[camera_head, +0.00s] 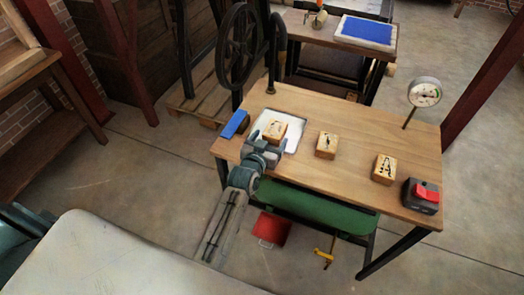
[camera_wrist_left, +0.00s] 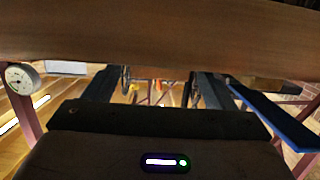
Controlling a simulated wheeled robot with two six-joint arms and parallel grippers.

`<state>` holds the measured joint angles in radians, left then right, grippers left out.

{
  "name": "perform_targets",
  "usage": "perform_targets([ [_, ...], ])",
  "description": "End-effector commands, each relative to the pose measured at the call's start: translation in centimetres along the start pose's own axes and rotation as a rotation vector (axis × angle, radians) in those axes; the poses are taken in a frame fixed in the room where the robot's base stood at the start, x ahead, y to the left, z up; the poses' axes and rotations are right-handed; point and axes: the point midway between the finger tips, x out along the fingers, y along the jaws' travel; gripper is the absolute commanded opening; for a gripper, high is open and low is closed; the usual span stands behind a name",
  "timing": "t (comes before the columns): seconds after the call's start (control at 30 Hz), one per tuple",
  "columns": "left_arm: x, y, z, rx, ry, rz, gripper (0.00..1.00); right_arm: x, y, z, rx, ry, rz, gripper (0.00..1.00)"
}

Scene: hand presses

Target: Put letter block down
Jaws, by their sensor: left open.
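A wooden letter block (camera_head: 275,129) with a dark letter on top is at the white tray (camera_head: 292,145) on the left part of the wooden table. My left gripper (camera_head: 268,140) is open at the near side of this block, and its fingers partly hide it. Whether they touch it, I cannot tell. In the left wrist view, the dark fingers (camera_wrist_left: 158,88) stand apart and I make out no block between them. Two more letter blocks, one mid-table (camera_head: 326,145) and one further right (camera_head: 384,169), stand apart from the gripper. My right gripper is not in view.
A blue bar (camera_head: 235,124) lies left of the tray; it also shows in the left wrist view (camera_wrist_left: 275,115). A black press with a large wheel (camera_head: 240,45) rises behind. A dial gauge (camera_head: 424,93) and a red-topped switch box (camera_head: 421,196) are at the right.

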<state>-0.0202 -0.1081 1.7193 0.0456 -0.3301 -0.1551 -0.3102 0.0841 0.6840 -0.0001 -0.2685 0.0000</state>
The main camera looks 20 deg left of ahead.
Motion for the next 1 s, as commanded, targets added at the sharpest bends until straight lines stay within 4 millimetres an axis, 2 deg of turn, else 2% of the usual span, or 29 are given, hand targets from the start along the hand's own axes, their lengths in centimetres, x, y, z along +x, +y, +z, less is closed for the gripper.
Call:
perform_targets([
  [0.03, -1.3, 0.0, 0.3, -0.001, -0.002, 0.000, 0.78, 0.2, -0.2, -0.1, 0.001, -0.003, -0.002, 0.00],
  [0.2, -4.8, 0.0, 0.2, 0.001, -0.001, -0.001, 0.78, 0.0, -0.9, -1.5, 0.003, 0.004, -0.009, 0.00],
  [0.4, -7.4, 0.0, 0.1, 0.000, -0.001, 0.000, 0.78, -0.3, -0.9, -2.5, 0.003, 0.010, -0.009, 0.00],
  [0.6, -8.1, 0.0, 0.0, 0.001, 0.000, 0.000, 0.78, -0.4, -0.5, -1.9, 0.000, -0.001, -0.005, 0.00],
  [1.0, -8.1, 0.0, 0.0, 0.001, 0.000, 0.000, 0.78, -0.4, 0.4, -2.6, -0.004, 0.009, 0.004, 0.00],
])
